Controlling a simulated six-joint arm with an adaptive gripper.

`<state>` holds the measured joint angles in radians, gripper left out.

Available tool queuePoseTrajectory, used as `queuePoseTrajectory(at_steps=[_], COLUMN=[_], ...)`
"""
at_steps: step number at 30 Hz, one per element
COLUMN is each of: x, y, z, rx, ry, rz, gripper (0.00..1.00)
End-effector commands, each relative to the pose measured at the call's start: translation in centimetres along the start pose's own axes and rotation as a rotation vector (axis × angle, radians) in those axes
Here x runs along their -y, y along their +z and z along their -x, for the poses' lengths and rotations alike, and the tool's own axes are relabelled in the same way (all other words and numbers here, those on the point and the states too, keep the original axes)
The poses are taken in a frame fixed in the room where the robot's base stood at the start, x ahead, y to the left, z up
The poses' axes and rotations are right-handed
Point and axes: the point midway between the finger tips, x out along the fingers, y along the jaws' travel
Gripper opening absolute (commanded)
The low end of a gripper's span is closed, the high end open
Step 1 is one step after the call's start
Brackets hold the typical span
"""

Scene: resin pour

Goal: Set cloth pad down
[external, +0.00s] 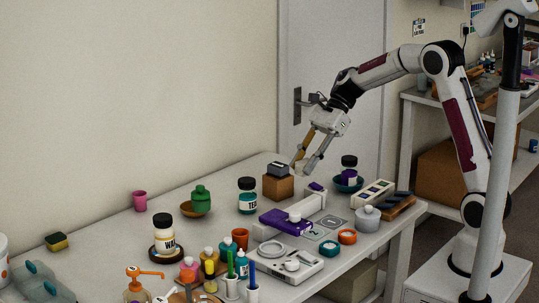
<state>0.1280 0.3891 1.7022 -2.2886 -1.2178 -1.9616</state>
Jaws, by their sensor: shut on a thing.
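My gripper (300,169) points down and to the left above the far right part of the table. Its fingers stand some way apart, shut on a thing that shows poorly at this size. A mustard-coloured piece (305,146) shows along the left finger and appears to be the cloth pad; its outline is partly hidden by the fingers. The fingertips are just right of a dark grey block (279,169) on a brown wooden box (278,187). I cannot tell whether they touch it.
A teal-labelled jar (247,196) stands left of the box. A blue bowl (347,184) with a jar is to the right. A purple and white device (285,220) lies in front. Bottles and cups crowd the near side. The table's back left (110,240) is fairly clear.

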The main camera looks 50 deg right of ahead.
Motion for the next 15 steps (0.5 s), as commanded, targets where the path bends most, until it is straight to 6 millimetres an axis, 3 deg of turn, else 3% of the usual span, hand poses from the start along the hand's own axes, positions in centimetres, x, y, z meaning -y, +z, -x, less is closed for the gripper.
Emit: queuePoseTrajectory(at_steps=[15], x=[10.8], y=[0.3], z=[-0.1], rx=[0.0], ry=[-0.115], rz=[-0.114], gripper=[0.06])
